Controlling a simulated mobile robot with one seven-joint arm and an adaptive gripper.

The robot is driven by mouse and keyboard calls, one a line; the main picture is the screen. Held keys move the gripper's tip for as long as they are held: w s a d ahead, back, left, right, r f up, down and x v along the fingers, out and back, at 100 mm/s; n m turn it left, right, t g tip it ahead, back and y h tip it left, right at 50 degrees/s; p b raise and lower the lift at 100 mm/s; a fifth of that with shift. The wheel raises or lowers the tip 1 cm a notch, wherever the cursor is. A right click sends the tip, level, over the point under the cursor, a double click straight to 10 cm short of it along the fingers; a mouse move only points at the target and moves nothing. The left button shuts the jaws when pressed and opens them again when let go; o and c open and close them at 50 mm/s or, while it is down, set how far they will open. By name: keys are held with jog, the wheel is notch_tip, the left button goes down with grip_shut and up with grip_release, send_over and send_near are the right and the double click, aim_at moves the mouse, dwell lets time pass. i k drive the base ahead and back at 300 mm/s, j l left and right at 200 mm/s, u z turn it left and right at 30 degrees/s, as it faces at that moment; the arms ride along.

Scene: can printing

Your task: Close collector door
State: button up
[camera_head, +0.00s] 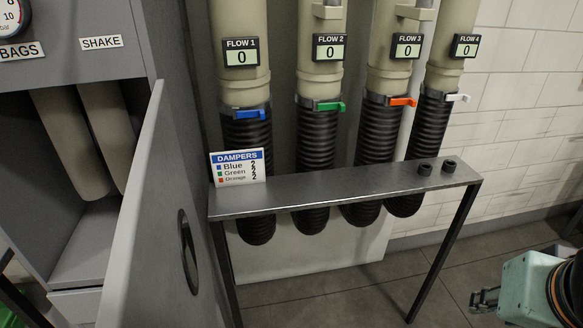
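The collector door (150,230) is a grey panel standing open at the left. It swings out toward the camera from the right side of the grey collector cabinet (75,68). A dark oval handle recess (187,252) shows on its outer face. The cabinet interior is exposed, with two beige filter bags (70,145) hanging above a grey shelf (92,238). The cabinet front carries "BAGS" and "SHAKE" labels and part of a gauge. The door's lower edge is cut off by the frame.
A narrow metal table (345,190) stands right of the door, with a dampers sign (238,167) and two small black knobs on it. Several ducts with black hoses and coloured damper handles stand behind. A teal object (525,290) is at lower right. Floor (350,300) beneath the table looks clear.

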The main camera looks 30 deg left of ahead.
aim_at(159, 274)
jog(key=u, duration=2.25)
